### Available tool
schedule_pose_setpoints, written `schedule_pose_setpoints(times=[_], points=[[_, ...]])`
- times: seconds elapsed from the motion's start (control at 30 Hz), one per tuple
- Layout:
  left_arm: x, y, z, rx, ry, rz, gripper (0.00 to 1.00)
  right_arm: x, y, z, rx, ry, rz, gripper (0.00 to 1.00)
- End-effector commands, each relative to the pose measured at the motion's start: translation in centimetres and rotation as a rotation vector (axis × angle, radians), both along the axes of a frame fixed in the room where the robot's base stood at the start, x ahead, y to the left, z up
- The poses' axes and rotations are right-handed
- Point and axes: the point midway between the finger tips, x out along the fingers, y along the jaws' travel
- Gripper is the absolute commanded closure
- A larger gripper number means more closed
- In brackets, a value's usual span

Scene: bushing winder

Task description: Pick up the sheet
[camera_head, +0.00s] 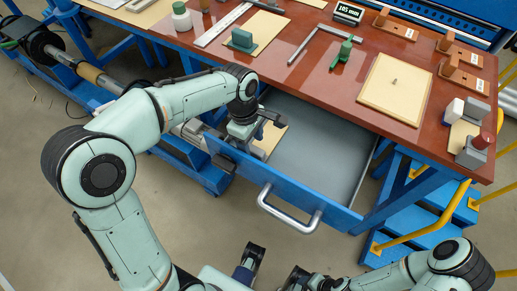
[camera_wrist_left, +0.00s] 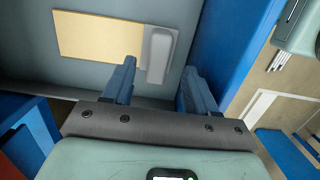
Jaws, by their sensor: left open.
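A tan rectangular sheet (camera_wrist_left: 95,38) lies flat in the open grey drawer (camera_head: 318,150). In the head view the sheet (camera_head: 271,138) is partly hidden by my left arm. A light grey block (camera_wrist_left: 157,50) sits at the sheet's right end in the left wrist view. My left gripper (camera_wrist_left: 158,88) is open and empty. Its left finger overlaps the sheet's lower edge in that view, and its right finger is by the drawer's blue front wall. Contact cannot be told. In the head view the left gripper (camera_head: 256,130) is over the drawer's left part. My right gripper (camera_head: 272,270) is low at the bottom edge, away from the drawer.
The drawer's blue front (camera_head: 285,190) has a metal handle (camera_head: 290,207). Above the drawer, the red-brown tabletop (camera_head: 330,85) holds a tan board (camera_head: 394,89), a green part (camera_head: 342,54) and a metal square (camera_head: 317,42). The drawer's right part is empty.

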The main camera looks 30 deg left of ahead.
Motion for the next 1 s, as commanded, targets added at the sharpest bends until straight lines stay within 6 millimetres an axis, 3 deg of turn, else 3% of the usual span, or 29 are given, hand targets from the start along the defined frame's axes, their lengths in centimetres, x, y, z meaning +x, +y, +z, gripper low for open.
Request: schedule_pose_setpoints(times=[0.33,0.67,0.77,1.0], points=[[0.1,-0.7,-4.6,-0.001,0.003,0.000,0.43,0.3,0.0,-0.8,-0.001,-0.012,-0.002,0.49],[0.1,-0.7,-5.1,-0.001,0.000,0.000,0.43,0.4,0.0,-0.8,-0.001,-0.014,-0.003,0.49],[0.1,-0.7,-5.1,-0.001,0.000,0.000,0.75,0.4,0.0,-0.8,-0.001,-0.014,-0.003,0.49],[0.1,-0.8,-5.1,-0.001,0.000,0.000,0.78,0.3,0.0,-0.8,-0.001,-0.014,-0.002,0.49]])
